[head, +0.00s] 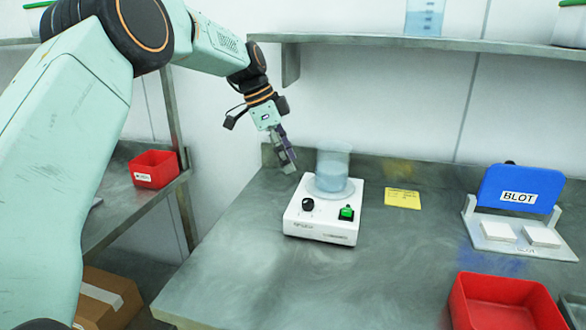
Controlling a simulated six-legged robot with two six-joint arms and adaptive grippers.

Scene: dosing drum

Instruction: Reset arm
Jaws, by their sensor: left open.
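My left arm comes in from the left and reaches over the back left of the grey bench. Its left gripper (286,158) points down, open, just left of a clear beaker (333,166) and apart from it as far as I can tell. The beaker holds some pale liquid and stands on a white stirrer or hotplate (322,224) with a black knob and a green switch. My right gripper is not in the head view.
A red bin (506,303) sits at the front right. A blue BLOT holder (520,189) with white pads stands behind it. A yellow note (402,198) lies behind the bench middle. A shelf (400,41) with a beaker (424,18) runs above. A small red bin (153,169) is at left.

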